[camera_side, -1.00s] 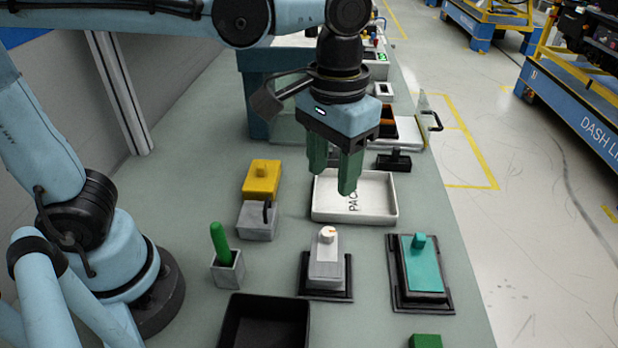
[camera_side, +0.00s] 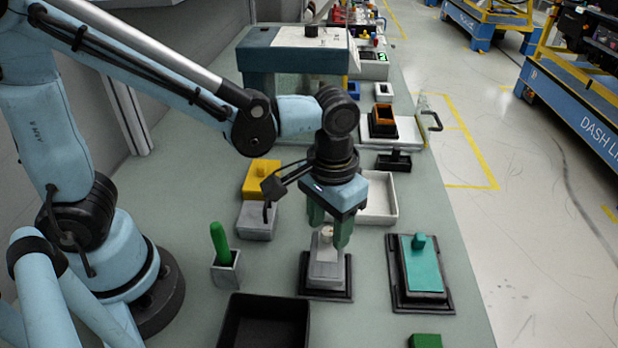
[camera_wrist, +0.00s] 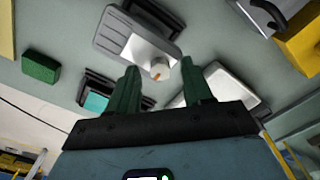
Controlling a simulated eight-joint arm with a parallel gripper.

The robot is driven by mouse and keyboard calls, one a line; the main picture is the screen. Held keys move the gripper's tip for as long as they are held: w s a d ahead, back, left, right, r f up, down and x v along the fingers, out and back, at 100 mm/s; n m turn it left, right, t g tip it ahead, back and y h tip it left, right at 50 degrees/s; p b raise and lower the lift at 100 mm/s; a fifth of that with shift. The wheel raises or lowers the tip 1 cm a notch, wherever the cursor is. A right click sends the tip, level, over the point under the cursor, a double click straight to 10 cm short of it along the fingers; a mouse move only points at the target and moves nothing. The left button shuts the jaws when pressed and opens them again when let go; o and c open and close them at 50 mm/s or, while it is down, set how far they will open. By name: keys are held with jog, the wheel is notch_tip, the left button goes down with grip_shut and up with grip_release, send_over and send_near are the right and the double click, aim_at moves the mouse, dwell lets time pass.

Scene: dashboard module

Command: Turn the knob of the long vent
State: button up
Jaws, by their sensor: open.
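The long vent appears to be the pale grey block (camera_side: 325,270) on a black base, with a round white knob (camera_side: 326,233) on top. In the wrist view the knob (camera_wrist: 160,68) shows an orange mark, and its vent (camera_wrist: 130,42) extends up and left. My gripper (camera_side: 328,234) is open and points down over this vent. Its green fingers stand on either side of the knob, with gaps visible in the wrist view (camera_wrist: 159,68). I cannot tell how far down the fingertips reach beside the knob. Nothing is held.
A teal block with a knob (camera_side: 424,270) stands to the right on a black base. A white tray (camera_side: 391,201) lies behind my gripper. A black bin (camera_side: 236,325), a grey holder with a green stick (camera_side: 226,272) and a yellow block (camera_side: 258,180) are to the left.

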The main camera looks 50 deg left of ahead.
jog(key=shift+f, duration=0.2)
grip_shut()
dwell(0.3)
